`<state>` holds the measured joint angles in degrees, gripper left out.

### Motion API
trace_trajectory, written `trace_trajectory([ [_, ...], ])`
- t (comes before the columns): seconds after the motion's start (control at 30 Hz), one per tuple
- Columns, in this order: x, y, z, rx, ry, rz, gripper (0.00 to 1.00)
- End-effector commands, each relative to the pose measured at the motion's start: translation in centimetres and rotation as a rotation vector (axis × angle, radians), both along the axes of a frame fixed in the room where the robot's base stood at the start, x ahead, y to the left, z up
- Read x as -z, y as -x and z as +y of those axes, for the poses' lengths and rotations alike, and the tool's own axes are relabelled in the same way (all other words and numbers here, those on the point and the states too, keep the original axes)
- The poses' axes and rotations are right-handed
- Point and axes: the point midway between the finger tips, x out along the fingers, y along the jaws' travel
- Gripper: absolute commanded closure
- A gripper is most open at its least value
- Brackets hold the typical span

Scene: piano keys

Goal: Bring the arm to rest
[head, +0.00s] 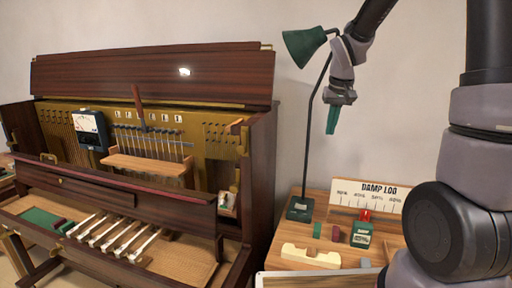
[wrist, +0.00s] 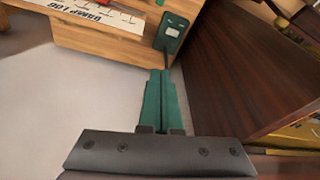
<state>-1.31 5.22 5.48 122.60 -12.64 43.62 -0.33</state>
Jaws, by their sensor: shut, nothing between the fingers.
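My gripper (head: 332,120) hangs in the air in front of the wall, to the right of the open upright piano (head: 150,75) and above the side table. Its green fingers point down and are closed together with nothing between them. In the wrist view the shut fingers (wrist: 160,98) extend ahead of the dark palm, over empty space. My arm comes in from the upper right of the head view and is raised and bent.
A green lamp (head: 304,45) on a thin pole stands close left of my gripper. The table (head: 290,267) holds a "DAMP LOG" board (head: 370,196), small green and red items and a cream block (head: 310,257). The piano's right side borders the table.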

Motion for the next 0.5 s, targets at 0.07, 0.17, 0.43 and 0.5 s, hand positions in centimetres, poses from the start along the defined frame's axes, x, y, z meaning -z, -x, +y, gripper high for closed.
trace_trajectory([
  [0.07,-2.7,2.0,-0.4,0.032,-0.018,-0.041,1.0],
  [0.17,-5.3,4.7,-0.8,0.073,-0.045,-0.083,1.0],
  [0.43,-10.5,12.4,-1.6,0.17,-0.136,-0.197,1.0],
  [0.5,-11.4,14.4,-1.6,0.192,-0.165,-0.226,1.0],
])
